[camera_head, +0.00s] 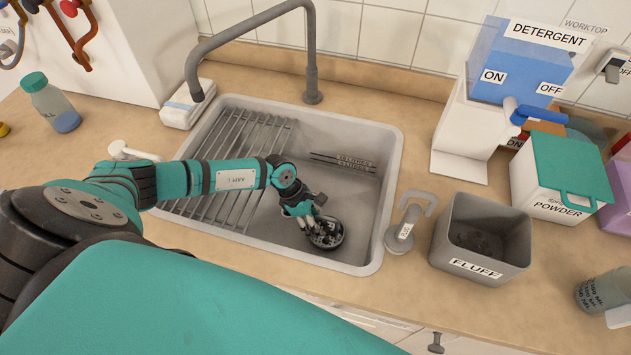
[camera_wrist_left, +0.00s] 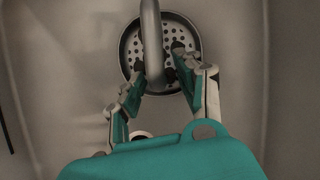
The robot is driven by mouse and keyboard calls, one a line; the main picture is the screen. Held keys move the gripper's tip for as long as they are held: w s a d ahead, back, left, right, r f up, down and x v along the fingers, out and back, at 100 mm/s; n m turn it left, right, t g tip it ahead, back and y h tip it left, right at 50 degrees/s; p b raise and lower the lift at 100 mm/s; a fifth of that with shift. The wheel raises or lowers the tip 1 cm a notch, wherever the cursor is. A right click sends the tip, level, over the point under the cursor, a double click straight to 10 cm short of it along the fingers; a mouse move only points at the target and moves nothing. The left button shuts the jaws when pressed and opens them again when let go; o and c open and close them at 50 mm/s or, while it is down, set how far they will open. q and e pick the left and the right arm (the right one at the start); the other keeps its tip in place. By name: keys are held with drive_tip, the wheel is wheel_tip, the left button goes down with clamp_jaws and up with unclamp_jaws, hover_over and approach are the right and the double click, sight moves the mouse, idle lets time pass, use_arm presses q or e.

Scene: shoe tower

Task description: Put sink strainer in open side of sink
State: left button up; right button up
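The sink strainer (camera_head: 325,234) is a dark round dish with holes, low in the open right side of the sink (camera_head: 383,215), near its front wall. In the left wrist view the strainer (camera_wrist_left: 190,35) shows as a perforated disc with a grey handle (camera_wrist_left: 152,45). My left gripper (camera_head: 305,212) is right at the strainer. In its wrist view the left gripper's fingers (camera_wrist_left: 157,76) lie on both sides of the handle; whether they press on it is unclear. Whether the strainer touches the sink floor is also unclear. My right gripper is out of view.
A drying rack (camera_head: 225,150) covers the sink's left side. The tall faucet (camera_head: 310,70) arches over the back. A grey hooked item (camera_head: 403,232) and the fluff bin (camera_head: 485,268) stand right of the sink. A detergent dispenser (camera_head: 462,140) is behind them.

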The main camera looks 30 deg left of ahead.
use_arm(q)
drive_tip(key=shift+r, duration=0.15)
drive_tip(key=shift+a+r, duration=0.2)
drive_tip(key=shift+r, duration=0.05)
drive_tip(key=w+b+v, duration=0.1)
drive_tip(key=b+v, duration=0.1)
drive_tip(key=v, duration=0.9)
drive_tip(key=shift+s+r, duration=0.25)
drive_tip(key=shift+s, duration=0.25)
